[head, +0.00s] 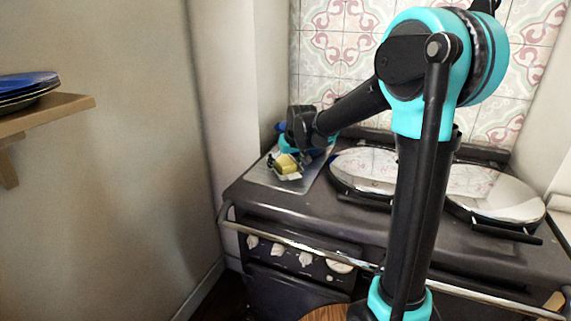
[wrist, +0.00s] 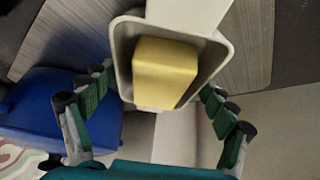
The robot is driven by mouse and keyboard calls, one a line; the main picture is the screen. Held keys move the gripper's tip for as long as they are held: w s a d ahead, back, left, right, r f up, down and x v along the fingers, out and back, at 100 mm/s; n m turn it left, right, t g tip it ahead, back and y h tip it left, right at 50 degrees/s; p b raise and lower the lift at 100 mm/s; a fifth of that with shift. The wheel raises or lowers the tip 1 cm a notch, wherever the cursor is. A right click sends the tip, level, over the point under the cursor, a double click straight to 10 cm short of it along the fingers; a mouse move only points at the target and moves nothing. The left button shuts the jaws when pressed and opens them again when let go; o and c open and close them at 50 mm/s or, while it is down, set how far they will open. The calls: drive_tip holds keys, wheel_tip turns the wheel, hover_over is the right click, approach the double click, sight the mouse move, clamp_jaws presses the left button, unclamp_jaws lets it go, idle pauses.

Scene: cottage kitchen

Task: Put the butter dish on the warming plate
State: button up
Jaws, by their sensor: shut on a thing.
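The butter dish, a small pale tray (wrist: 122,50) with a yellow block of butter (wrist: 165,72) in it, sits between the fingers of my gripper (wrist: 157,82) in the wrist view. My gripper is shut on the dish. In the head view the butter (head: 287,163) shows below my gripper, over the grey rectangular warming plate (head: 262,178) at the left of the stove top. The brushed surface of this plate (wrist: 72,45) also shows beyond the dish in the wrist view. I cannot tell whether the dish touches the plate.
A blue object (wrist: 60,108) stands close to my left finger in the wrist view. Two round shiny lids (head: 365,170) (head: 497,193) lie to the right on the stove. A rail (head: 300,246) runs along its front. A wall shelf (head: 45,113) with stacked plates is at far left.

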drive_tip(key=o, duration=1.2)
drive_tip(key=v, duration=1.2)
drive_tip(key=shift+r, duration=0.15)
